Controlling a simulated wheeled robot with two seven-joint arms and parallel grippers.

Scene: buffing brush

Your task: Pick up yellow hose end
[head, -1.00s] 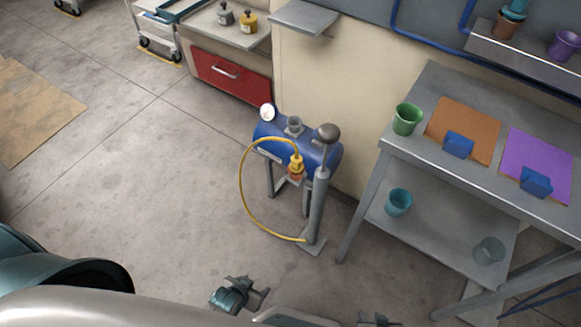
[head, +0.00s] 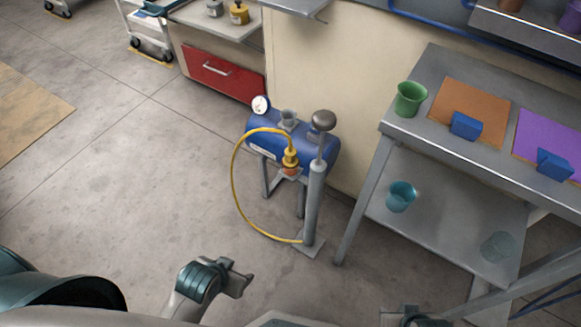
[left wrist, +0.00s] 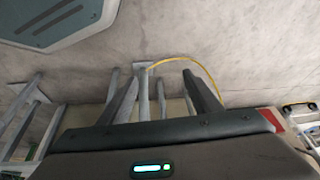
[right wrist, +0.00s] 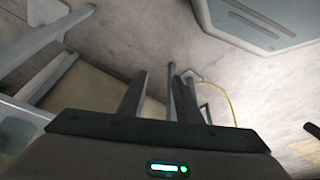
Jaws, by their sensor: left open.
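The yellow hose (head: 235,190) arcs from the foot of the grey hand pump (head: 313,205) up to the blue tank (head: 262,143). The yellow hose end (head: 290,157) is a fitting that sits upright at an orange piece (head: 290,171) in front of the tank. My left gripper (head: 245,280) is low in the head view, in front of the pump and apart from the hose. Its fingers (left wrist: 160,76) are spread and empty. My right gripper (head: 428,318) shows only partly at the bottom edge. Its fingers (right wrist: 166,74) stand apart with nothing held.
A metal bench (head: 415,131) on the right holds a green cup (head: 410,99) and blue blocks. Its lower shelf carries a teal cup (head: 401,197). A red drawer (head: 222,74) stands behind. The floor left of the hose is clear.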

